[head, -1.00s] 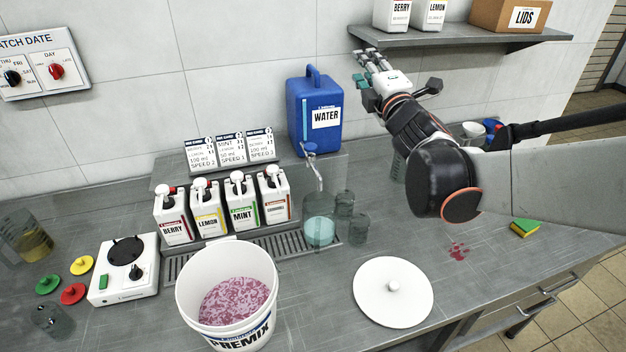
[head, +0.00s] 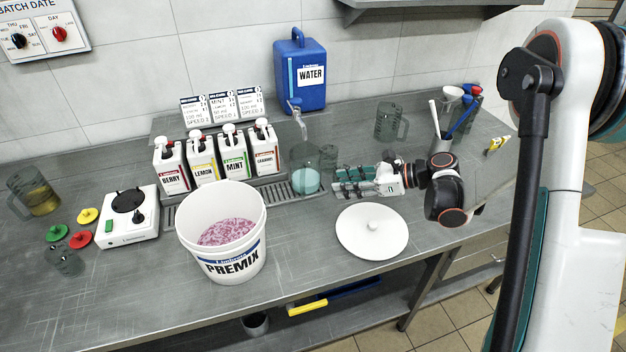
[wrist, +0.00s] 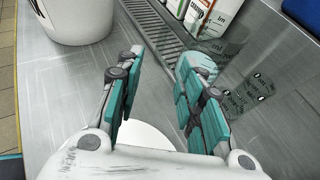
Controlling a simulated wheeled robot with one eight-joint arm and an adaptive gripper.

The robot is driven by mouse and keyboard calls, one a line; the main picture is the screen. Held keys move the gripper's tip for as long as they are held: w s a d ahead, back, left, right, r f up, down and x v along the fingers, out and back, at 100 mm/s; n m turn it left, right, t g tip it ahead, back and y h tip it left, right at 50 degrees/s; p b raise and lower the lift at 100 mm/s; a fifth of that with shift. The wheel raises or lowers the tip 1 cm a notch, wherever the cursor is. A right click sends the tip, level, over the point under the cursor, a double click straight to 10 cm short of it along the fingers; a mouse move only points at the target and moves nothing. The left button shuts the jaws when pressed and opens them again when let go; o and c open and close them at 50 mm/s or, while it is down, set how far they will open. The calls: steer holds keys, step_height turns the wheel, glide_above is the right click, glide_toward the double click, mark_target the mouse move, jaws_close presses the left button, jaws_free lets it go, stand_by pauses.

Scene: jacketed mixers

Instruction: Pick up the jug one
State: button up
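Several clear vessels could be jug one, and I see no label that settles which. A clear jug (head: 305,168) with pale teal in its lower part stands under the tap on the drain grate. In the wrist view it (wrist: 208,62) is just beyond my right finger. A clear handled jug (head: 389,122) stands farther back, apparently empty. A jug with amber liquid (head: 36,193) stands at the far left. My gripper (head: 342,182) is low over the counter, right of the tap jug. In the wrist view my gripper (wrist: 160,62) is open, with nothing between its fingers.
Small clear vessels (head: 328,156) stand beside the tap jug, near my fingers. A white premix bucket (head: 222,262) and a white round lid (head: 372,238) are in front. A blue water container (head: 300,80), syrup bottles (head: 203,160) and a utensil holder (head: 440,140) are behind.

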steer(key=b, duration=0.2)
glide_toward(302, 188)
steer(key=f+x, duration=0.1)
steer(key=x, duration=0.4)
steer(key=shift+w+b+x, duration=0.2)
steer(key=shift+b+x, duration=0.4)
steer(key=shift+x, duration=0.7)
steer(key=shift+w+b+x, duration=0.2)
steer(key=shift+b+x, duration=0.4)
steer(key=shift+x, duration=0.75)
steer(key=shift+d+r, duration=0.1)
steer(key=shift+r, duration=0.1)
jaws_close()
